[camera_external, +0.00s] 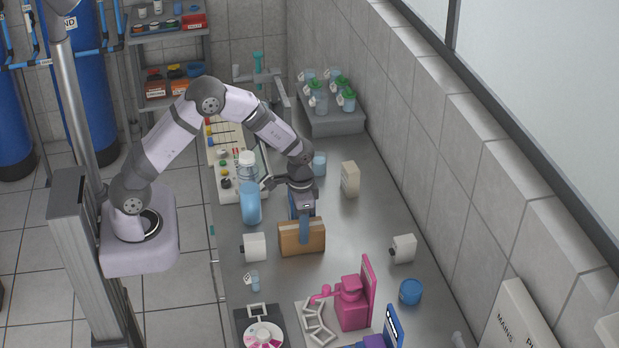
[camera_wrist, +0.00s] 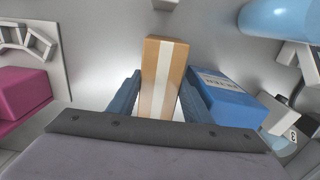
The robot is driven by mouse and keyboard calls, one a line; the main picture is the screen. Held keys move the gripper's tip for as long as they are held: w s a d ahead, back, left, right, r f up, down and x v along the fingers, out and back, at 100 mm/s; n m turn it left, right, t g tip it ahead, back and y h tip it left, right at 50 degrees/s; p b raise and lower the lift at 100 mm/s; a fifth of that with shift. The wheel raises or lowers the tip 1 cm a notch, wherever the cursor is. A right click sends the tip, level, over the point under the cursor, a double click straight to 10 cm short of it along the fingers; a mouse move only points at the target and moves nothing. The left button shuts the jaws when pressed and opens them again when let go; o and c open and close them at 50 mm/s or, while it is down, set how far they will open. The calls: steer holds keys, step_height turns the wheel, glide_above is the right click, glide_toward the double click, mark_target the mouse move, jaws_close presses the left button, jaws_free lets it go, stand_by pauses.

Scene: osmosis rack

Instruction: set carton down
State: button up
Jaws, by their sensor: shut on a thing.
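The brown carton (camera_external: 290,239) is at the middle of the steel bench, with a pale tape strip along it in the wrist view (camera_wrist: 152,70). My gripper (camera_external: 304,238) reaches down from above and is shut on the carton, with one blue finger against its near face. In the wrist view the carton stands between the two blue fingers (camera_wrist: 162,78). The carton looks upright and level. Its underside is hidden, so I cannot tell whether it touches the bench or hangs just above it.
A blue bottle (camera_external: 250,202) stands to the left of the carton, and a white block (camera_external: 255,247) is close on its left. A pink stand (camera_external: 350,303) is in front. Another white block (camera_external: 404,249) and a blue jar (camera_external: 410,291) lie right. Bench between is clear.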

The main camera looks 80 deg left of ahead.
steer(key=shift+f, duration=0.15)
steer(key=o, duration=0.9)
step_height(320, 180, up, 12)
steer(key=b, duration=0.3)
steer(key=s+d, duration=0.1)
steer(key=s, duration=0.2)
steer(key=s+d+f, duration=0.1)
steer(key=s+d, duration=0.1)
steer(key=s, duration=0.1)
steer(key=s+d, duration=0.1)
steer(key=s, duration=0.2)
steer(key=shift+s+d+f, duration=0.15)
steer(key=shift+s, duration=0.1)
steer(key=shift+o, duration=0.3)
steer(key=s+d+f, duration=0.1)
steer(key=s+f, duration=0.1)
steer(key=s, duration=0.3)
steer(key=s+d+f, duration=0.1)
steer(key=s, duration=0.5)
steer(key=shift+s+d+f, duration=0.15)
steer(key=shift+d+f, duration=0.2)
steer(key=shift+d, duration=0.05)
